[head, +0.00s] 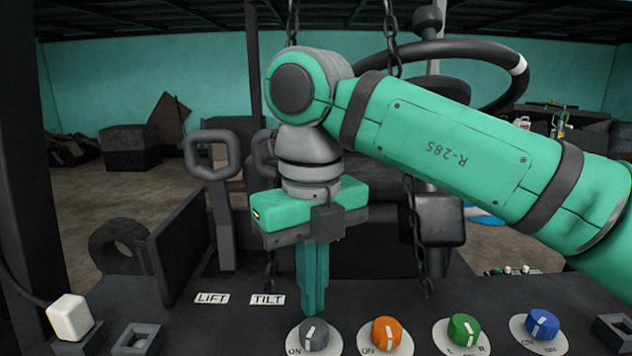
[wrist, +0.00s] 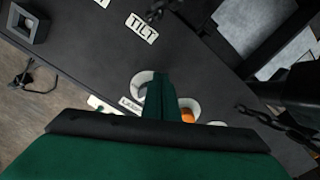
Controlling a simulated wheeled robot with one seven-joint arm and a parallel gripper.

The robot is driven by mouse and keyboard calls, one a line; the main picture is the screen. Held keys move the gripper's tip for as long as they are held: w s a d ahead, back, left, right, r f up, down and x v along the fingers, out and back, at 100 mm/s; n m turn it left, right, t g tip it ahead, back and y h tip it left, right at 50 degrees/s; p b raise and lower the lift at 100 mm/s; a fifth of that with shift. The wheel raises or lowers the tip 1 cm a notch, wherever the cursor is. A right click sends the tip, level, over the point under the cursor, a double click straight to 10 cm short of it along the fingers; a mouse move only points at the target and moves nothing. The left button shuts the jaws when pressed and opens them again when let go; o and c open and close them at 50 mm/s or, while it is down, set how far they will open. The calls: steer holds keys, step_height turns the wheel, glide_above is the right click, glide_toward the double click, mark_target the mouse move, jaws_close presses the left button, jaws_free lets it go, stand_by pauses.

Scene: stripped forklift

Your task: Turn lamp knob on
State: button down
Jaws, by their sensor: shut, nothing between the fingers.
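Several round knobs sit on white dials along the dark panel. The grey knob (head: 313,334) is leftmost, with its white pointer line roughly upright and "ON" printed at the dial's left. My gripper (head: 314,311) is shut and empty, pointing down just above or behind the grey knob; contact cannot be told. In the wrist view my gripper's fingers (wrist: 160,76) partly hide the grey knob (wrist: 144,89). A small label (wrist: 130,105) beside it seems to read LAMP, but is hard to read. The orange knob (head: 386,331) is just to the right, its pointer near upright.
The green knob (head: 463,329) and blue knob (head: 541,323) lie farther right. A white cube-topped lever (head: 70,316) stands at the left. LIFT and TILT labels (head: 267,300) lie behind the grey knob. A hanging chain (head: 417,240) and steering wheel (head: 515,75) are behind my arm.

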steer(key=shift+w+r, duration=0.15)
steer(key=shift+w, duration=0.05)
steer(key=shift+a+r, duration=0.1)
steer(key=shift+r, duration=2.8)
steer(key=s+a+n, duration=0.3)
steer(key=n, duration=0.3)
steer(key=shift+s+d+f, duration=0.1)
steer(key=shift+f, duration=1.45)
steer(key=shift+s+f, duration=0.1)
steer(key=shift+f, duration=1.4)
